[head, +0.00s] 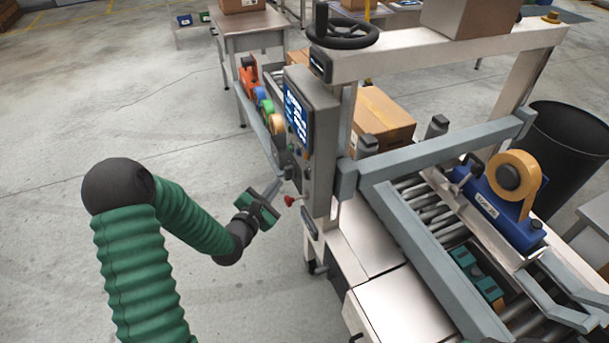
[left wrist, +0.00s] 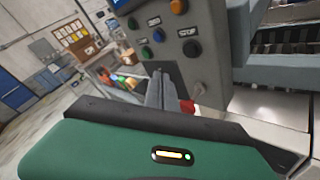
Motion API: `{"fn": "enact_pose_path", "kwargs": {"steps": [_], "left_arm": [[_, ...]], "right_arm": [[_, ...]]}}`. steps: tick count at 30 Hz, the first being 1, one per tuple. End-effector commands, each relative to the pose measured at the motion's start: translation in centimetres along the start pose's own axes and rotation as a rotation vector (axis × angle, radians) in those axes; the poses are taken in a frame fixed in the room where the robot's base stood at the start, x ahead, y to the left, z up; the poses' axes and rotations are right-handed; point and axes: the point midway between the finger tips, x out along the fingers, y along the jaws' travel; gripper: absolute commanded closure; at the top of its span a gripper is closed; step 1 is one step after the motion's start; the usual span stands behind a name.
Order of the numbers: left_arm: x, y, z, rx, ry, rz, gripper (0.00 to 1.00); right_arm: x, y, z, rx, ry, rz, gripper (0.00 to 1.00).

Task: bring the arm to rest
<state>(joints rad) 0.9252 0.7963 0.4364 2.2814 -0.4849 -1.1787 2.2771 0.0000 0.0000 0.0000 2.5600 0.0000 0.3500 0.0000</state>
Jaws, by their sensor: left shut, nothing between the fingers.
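My left arm comes in from the left in a green ribbed sleeve. My left gripper (head: 274,188) is shut and empty, held in front of the grey control panel (head: 318,128) of the machine. In the left wrist view the closed fingers (left wrist: 159,90) point at the panel's lower part, near a red knob (left wrist: 187,106). I cannot tell whether the fingertips touch the panel. The panel carries a lit screen (head: 297,112) and several buttons.
A steel frame with a roller conveyor (head: 415,190) fills the right side. A blue tape dispenser (head: 500,215) and a teal device (head: 476,278) are there. A cardboard box (head: 382,122) sits behind the panel. A black bin (head: 565,150) stands far right. The floor at left is clear.

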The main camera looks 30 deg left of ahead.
Motion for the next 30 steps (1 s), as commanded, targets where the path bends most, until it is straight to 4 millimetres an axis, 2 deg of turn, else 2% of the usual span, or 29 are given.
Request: {"fn": "enact_pose_path", "kwargs": {"steps": [14,17,20,23,24,26,27,30], "left_arm": [[0.0,0.0,0.0,0.002,0.0,0.0,1.0],[0.0,-1.0,0.2,0.082,0.021,-0.039,1.0],[-0.3,-4.0,0.5,0.371,0.086,-0.175,1.0],[-2.4,-7.8,0.7,0.825,0.143,-0.407,1.0],[-3.7,-9.1,0.8,1.017,0.147,-0.512,1.0],[-6.1,-10.7,0.9,1.285,0.128,-0.676,1.0],[-8.0,-11.6,1.2,1.451,0.094,-0.787,1.0],[-13.1,-13.5,2.0,1.799,-0.063,-1.059,1.0]], "right_arm": [[0.0,0.0,0.0,0.0,0.0,0.0,0.25],[0.0,0.0,0.0,0.0,0.0,0.0,0.25],[0.0,0.0,0.0,0.0,0.0,0.0,0.25],[0.0,0.0,0.0,0.0,0.0,0.0,0.25],[0.0,0.0,0.0,0.0,0.0,0.0,0.25],[0.0,0.0,0.0,0.0,0.0,0.0,0.25],[0.0,0.0,0.0,0.0,0.0,0.0,0.25],[0.0,0.0,0.0,0.0,0.0,0.0,0.25]]}}
